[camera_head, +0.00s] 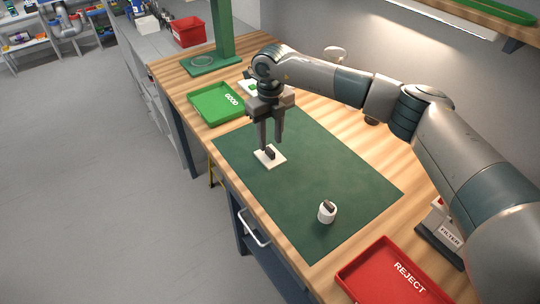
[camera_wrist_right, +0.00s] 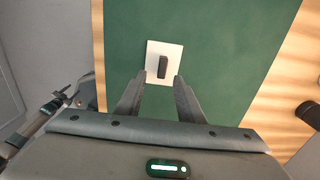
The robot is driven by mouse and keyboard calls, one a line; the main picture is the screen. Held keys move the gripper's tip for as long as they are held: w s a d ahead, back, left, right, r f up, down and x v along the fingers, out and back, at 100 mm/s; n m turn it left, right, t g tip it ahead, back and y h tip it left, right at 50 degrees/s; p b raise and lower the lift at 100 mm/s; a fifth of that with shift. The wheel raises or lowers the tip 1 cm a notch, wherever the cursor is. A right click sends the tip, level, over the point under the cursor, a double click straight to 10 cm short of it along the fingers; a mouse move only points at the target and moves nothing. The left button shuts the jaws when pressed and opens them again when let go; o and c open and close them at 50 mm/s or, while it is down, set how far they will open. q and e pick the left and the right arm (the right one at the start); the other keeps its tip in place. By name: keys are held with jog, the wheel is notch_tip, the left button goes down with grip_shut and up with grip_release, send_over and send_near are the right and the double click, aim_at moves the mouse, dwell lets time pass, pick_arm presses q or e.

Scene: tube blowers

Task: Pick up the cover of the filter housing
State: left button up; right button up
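The cover is a flat white square plate (camera_head: 270,157) with a dark raised grip block on top. It lies on the green mat (camera_head: 330,165) and also shows in the right wrist view (camera_wrist_right: 153,60). My right gripper (camera_head: 271,146) is open above the plate, its two fingers pointing down. In the right wrist view its fingertips (camera_wrist_right: 158,82) are spread wider than the dark block, which appears just ahead between them. A white cylindrical part (camera_head: 326,213) with a dark top stands upright on the mat.
A green GOOD tray (camera_head: 217,104) is at the back left of the wooden bench. A red REJECT tray (camera_head: 388,275) is at the front right, near a FILTER-labelled holder (camera_head: 447,236). A green stand (camera_head: 221,50) rises behind. Much of the mat is clear.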

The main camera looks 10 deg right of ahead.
aim_at(270, 150)
jog(key=shift+w+f+p, duration=0.1)
jog(key=shift+f+p, duration=0.4)
jog(key=shift+p, duration=0.05)
jog(key=f, duration=0.1)
jog(key=f+p, duration=0.1)
jog(key=f, duration=0.1)
jog(key=shift+w+p, duration=0.25)
jog(key=shift+p, duration=0.05)
jog(key=shift+f, duration=0.5)
grip_shut()
